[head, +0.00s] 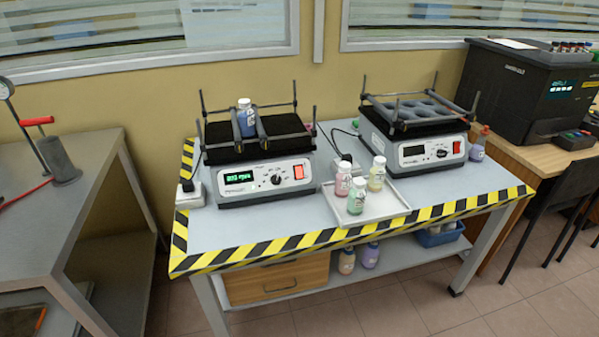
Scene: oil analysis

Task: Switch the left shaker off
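The left shaker (264,178) stands on the left half of the striped-edge table. Its green display (239,177) is lit, with a knob (276,180) beside it. A red-orange switch (298,172) sits at the right end of its front panel and looks bright. A bottle with blue contents (246,118) stands upright between the bars on its black platform. The right shaker (430,152) has a dark display and a darker red switch (456,147). Neither of my grippers is in view.
The table (240,226) has a white tray (376,210) with several bottles right of the left shaker. A power strip (190,195) is at left. The table front before the left shaker is clear. Side benches (90,165) flank it, with a chair (575,190) at right.

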